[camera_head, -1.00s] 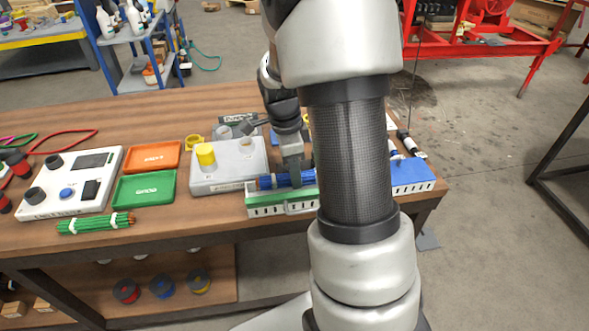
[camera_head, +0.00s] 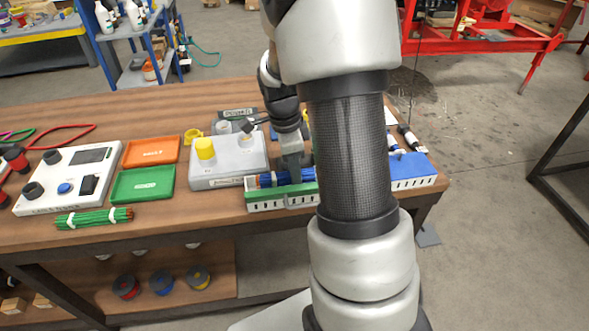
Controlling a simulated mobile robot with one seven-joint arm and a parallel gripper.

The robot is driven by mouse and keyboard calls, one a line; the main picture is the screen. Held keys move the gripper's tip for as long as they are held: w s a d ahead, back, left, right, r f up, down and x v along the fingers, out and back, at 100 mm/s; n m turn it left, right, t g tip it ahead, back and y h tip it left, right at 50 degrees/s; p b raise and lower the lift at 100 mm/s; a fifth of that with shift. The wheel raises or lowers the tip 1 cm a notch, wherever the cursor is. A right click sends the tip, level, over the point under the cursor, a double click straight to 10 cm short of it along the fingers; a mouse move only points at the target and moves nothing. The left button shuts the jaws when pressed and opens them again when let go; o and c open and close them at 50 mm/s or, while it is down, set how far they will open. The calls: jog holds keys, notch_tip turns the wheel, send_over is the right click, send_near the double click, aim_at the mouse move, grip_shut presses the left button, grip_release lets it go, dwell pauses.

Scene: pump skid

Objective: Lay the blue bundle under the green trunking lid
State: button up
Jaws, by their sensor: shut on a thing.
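The blue bundle (camera_head: 268,181) lies lengthwise at the green-edged trunking (camera_head: 264,202), its left end showing copper-coloured tips. My gripper (camera_head: 292,174) points down and is shut on the bundle. I cannot tell whether the bundle touches the trunking floor. The green strip along the trunking's front is in view, but I cannot tell whether it is the lid. My own arm hides the trunking's middle and the bundle's right end. A blue-covered section of trunking (camera_head: 411,170) shows to the right of my arm.
A grey box with a yellow knob (camera_head: 205,149) stands just behind and left. Green (camera_head: 143,184) and orange (camera_head: 152,152) trays, a green bundle (camera_head: 94,219) and a white tester (camera_head: 67,181) lie further left. The bench's front strip is mostly clear.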

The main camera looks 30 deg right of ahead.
jog(key=shift+f+b, duration=1.45)
jog(key=shift+f, duration=0.7)
jog(key=o, duration=1)
jog(key=r+p, duration=0.1)
jog(key=r, duration=0.4)
jog(key=a+r+p, duration=0.1)
jog(key=r, duration=0.5)
jog(key=a+r+p, duration=0.1)
jog(key=r, duration=0.5)
jog(key=shift+w+r+p, duration=0.2)
jog(key=shift+w+p, duration=0.1)
jog(key=s+a+r+n+t+y, duration=0.1)
jog(key=s+a+r+n+t, duration=0.3)
jog(key=s+n, duration=0.55)
jog(key=s+a+r+n+t, duration=0.2)
jog(key=s+a+r+n, duration=0.35)
jog(key=s+n, duration=0.4)
jog(key=r+p, duration=0.4)
jog(key=p, duration=0.1)
jog(key=w+r+n+p, duration=0.1)
jog(key=r+p, duration=0.4)
jog(key=r+n+p, duration=0.1)
jog(key=r+p, duration=0.4)
jog(key=shift+w+a, duration=0.35)
jog(key=shift+a, duration=0.05)
